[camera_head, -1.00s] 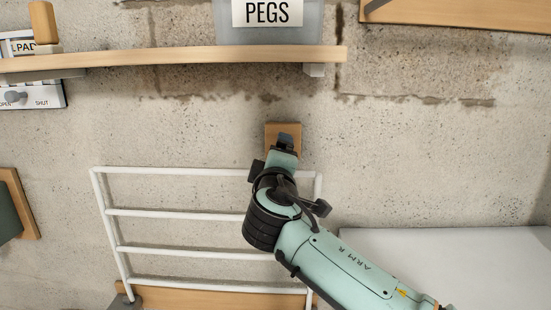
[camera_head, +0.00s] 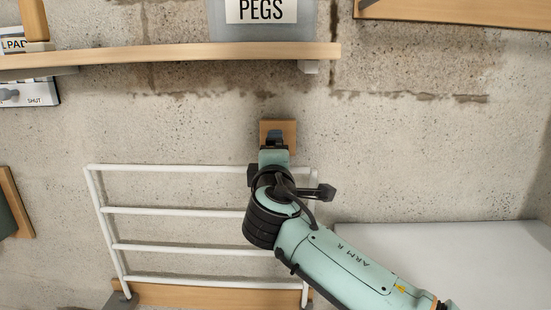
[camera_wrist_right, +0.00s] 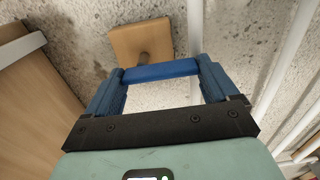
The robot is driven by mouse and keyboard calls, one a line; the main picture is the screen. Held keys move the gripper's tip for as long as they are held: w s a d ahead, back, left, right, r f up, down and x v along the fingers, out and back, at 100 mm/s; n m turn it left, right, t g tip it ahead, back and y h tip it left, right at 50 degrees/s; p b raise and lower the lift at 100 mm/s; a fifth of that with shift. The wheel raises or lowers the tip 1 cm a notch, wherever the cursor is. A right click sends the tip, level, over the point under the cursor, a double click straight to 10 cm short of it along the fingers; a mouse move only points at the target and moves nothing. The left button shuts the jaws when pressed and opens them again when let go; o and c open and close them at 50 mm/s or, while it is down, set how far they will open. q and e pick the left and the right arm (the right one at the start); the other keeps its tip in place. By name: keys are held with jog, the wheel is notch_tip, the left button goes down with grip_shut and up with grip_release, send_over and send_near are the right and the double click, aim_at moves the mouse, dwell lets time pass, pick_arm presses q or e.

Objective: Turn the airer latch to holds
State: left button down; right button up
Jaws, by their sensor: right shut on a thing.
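The airer latch is a wooden block (camera_head: 290,130) on the wall, above the top right corner of the white folding airer (camera_head: 165,168). In the right wrist view its wooden plate (camera_wrist_right: 130,42) carries a short metal post and a blue crossbar handle (camera_wrist_right: 160,71). My right gripper (camera_head: 275,141) is at the latch and hides most of the handle in the head view. Its blue fingers (camera_wrist_right: 160,76) are shut on the two ends of the handle, which lies nearly level across that view. No marking for the holds position is readable. My left gripper is out of view.
A wooden shelf (camera_head: 170,56) with a grey PEGS bin (camera_head: 215,25) hangs above the latch. A pale surface (camera_head: 440,260) stands at the lower right. A panel marked SHUT (camera_head: 40,92) is at the left. Bare wall lies right of the latch.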

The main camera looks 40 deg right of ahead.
jog(key=o, duration=0.8)
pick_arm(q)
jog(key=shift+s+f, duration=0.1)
pick_arm(e)
jog(key=shift+a, duration=0.1)
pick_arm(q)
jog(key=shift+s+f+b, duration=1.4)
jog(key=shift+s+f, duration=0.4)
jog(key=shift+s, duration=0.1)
pick_arm(e)
jog(key=v, duration=1.3)
jog(key=shift+s, duration=0.15)
